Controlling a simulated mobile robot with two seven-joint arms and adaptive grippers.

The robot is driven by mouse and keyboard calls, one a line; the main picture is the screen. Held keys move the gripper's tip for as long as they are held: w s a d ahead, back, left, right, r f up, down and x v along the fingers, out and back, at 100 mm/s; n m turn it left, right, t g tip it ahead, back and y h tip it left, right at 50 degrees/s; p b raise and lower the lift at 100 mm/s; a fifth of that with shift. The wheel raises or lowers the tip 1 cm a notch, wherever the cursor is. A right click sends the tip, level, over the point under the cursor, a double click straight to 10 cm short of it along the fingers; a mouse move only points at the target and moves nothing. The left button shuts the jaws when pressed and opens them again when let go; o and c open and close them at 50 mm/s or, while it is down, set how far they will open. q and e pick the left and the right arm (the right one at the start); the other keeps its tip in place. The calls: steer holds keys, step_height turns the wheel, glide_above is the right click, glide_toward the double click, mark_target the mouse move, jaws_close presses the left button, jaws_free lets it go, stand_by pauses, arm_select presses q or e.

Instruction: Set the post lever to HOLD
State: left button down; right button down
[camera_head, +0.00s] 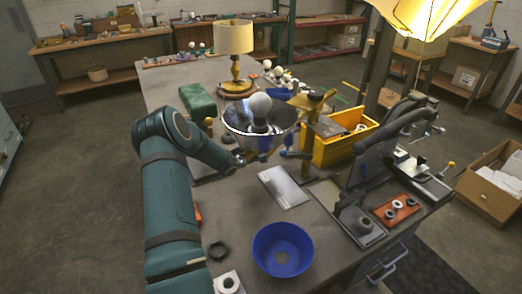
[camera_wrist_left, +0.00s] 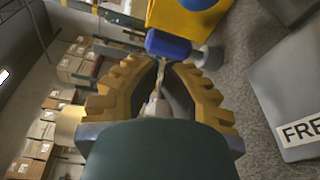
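A blue lever handle (camera_head: 291,138) shows beside the post, partly hidden. In the left wrist view the blue handle (camera_wrist_left: 168,44) lies just beyond my left fingertips. My left gripper (camera_wrist_left: 163,68) has stepped gold fingers with a gap between them; it appears open. In the head view my left gripper (camera_head: 262,152) is under the bowl and partly hidden. A grey plate (camera_wrist_left: 295,100) carries a label reading "FRE", cut off. No HOLD mark is legible. My right gripper is out of view.
A yellow bin (camera_head: 338,148) stands right of the post. A blue bowl (camera_head: 282,249) and a grey plate (camera_head: 283,187) lie in front. A lamp with a cream shade (camera_head: 234,38) stands behind. A dark clamp-like fixture (camera_head: 385,145) and an orange tray (camera_head: 397,209) are on the right.

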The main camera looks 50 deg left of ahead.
mark_target(297, 154)
arm_select(q)
steer(key=shift+s+d+r, duration=0.1)
steer(key=shift+s+d, duration=0.05)
steer(key=shift+d, duration=0.45)
steer(key=shift+s+d+r, duration=0.15)
steer(key=shift+s+d, duration=0.05)
steer(key=shift+d, duration=0.45)
steer(key=shift+s+d+r, duration=0.1)
steer(key=shift+s+d, duration=0.05)
steer(key=shift+d, duration=0.45)
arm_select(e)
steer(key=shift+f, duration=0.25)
arm_select(q)
steer(key=shift+s, duration=0.1)
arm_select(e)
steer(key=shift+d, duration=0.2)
arm_select(q)
steer(key=shift+s+d+n+y, duration=0.15)
steer(key=shift+n+y, duration=0.25)
steer(key=shift+y, duration=0.1)
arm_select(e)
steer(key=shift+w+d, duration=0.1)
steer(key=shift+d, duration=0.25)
